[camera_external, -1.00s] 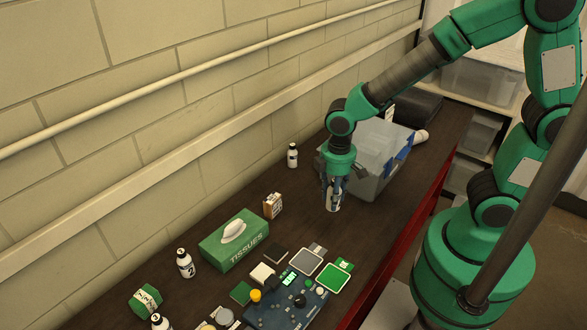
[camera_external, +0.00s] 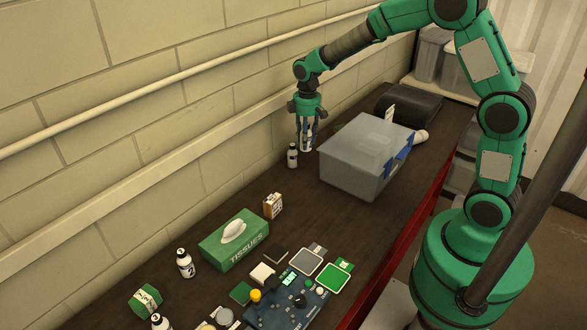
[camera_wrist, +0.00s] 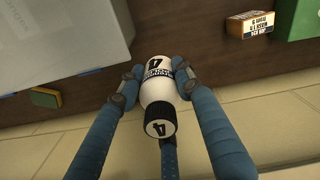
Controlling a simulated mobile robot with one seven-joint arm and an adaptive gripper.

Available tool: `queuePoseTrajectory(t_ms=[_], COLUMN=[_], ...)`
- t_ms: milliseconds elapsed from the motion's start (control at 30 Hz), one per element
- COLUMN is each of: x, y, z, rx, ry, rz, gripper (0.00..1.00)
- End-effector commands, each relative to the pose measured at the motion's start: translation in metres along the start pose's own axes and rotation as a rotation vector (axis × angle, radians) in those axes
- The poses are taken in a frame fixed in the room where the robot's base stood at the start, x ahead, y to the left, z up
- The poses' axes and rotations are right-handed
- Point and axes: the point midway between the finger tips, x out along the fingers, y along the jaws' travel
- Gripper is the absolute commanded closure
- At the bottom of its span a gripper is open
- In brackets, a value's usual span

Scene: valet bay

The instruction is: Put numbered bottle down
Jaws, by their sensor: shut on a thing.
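My gripper (camera_external: 307,132) is shut on a white bottle with a black cap. The held bottle (camera_wrist: 157,85) fills the middle of the wrist view, with a 4 on its cap and label and blue fingers around it.
A lidded clear bin (camera_external: 345,175) stands close on the right. A tissue box (camera_external: 234,240), a small brown box (camera_external: 272,205), another bottle (camera_external: 185,263) and a control panel (camera_external: 285,308) lie toward the front. Bare bench lies between the bin and small box.

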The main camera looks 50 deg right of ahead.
Motion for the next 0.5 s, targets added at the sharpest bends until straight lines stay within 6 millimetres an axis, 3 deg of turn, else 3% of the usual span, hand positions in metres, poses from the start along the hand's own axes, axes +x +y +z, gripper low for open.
queuePoseTrajectory(t_ms=[33, 233, 500], x=[0.002, 0.006, 0.014], y=[0.022, 0.1, 0.203], z=[-0.001, 0.001, 0.02], rx=[0.01, 0.03, 0.055], ry=[0.0, 0.001, 0.0], rz=[0.0, 0.001, 0.0], gripper=[0.96, 0.96, 0.96])
